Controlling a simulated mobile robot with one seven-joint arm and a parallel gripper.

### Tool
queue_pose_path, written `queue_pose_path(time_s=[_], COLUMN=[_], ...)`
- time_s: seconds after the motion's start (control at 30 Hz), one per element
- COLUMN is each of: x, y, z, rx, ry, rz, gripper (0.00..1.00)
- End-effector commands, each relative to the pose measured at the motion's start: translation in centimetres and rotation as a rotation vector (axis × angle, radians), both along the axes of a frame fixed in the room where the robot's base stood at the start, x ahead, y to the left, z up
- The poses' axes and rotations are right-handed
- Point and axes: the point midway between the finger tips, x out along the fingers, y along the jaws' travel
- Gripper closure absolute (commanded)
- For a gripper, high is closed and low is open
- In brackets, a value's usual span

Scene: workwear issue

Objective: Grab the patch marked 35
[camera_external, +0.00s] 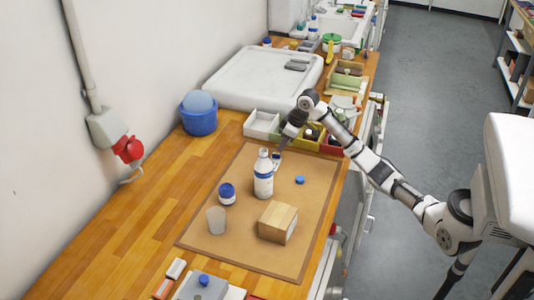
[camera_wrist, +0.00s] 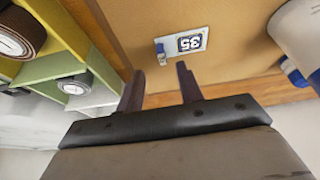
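The patch marked 35 (camera_wrist: 192,42) is a small flat white-and-blue piece on the tan mat (camera_wrist: 140,20). In the wrist view its number appears upside down, above my fingertips. A small blue-grey part shows at its left end. My gripper (camera_wrist: 160,68) is open and empty, its two dark fingers apart with the patch ahead of them, not between them. In the external view my gripper (camera_external: 277,154) is low over the mat's far part, just behind a white bottle (camera_external: 263,178). I cannot make out the patch there.
Divided bins (camera_external: 262,125) stand beyond the mat; some hold rolls (camera_wrist: 72,86). A blue-lidded jar (camera_external: 227,194), a cup (camera_external: 216,220), a cardboard box (camera_external: 278,222) and a blue cap (camera_external: 300,180) are on the mat. The wooden bench at left is mostly clear.

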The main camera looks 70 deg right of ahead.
Motion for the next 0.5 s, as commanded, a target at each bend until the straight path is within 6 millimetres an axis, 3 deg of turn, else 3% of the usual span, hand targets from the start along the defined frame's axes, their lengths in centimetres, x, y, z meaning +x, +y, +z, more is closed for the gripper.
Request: queue_pose_path(time_s=[0.5], x=[2.1], y=[0.4], z=[-4.9], rx=[0.001], ry=[-0.001], rz=[0.000], gripper=[0.64])
